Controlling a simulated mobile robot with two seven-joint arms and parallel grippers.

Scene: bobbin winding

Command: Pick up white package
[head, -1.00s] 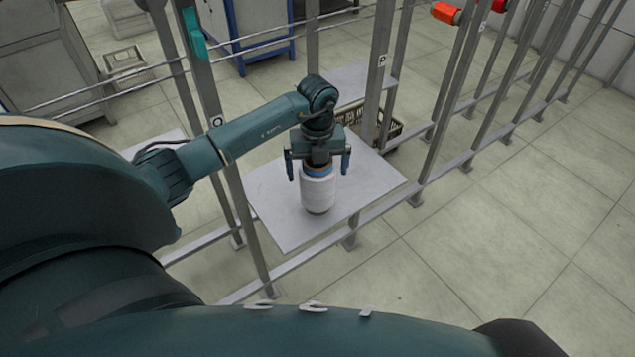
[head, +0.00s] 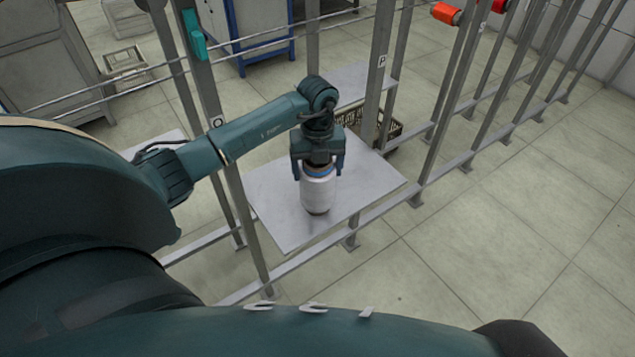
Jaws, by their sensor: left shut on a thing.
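The white package (head: 318,194) is a white cylinder with a blue band near its top. It stands upright on a light grey plate (head: 272,217) of the metal rack, in the middle of the head view. My left gripper (head: 318,172) points down over it, with its fingers closed in on both sides of the package's top. The gripper covers the package's upper end. My right gripper is not in view.
Upright metal posts (head: 383,60) of the rack stand close to the plate on both sides. A dark crate (head: 391,131) sits behind the plate. Red-orange spools (head: 446,13) hang at the upper right. Open tiled floor (head: 520,240) lies at the right.

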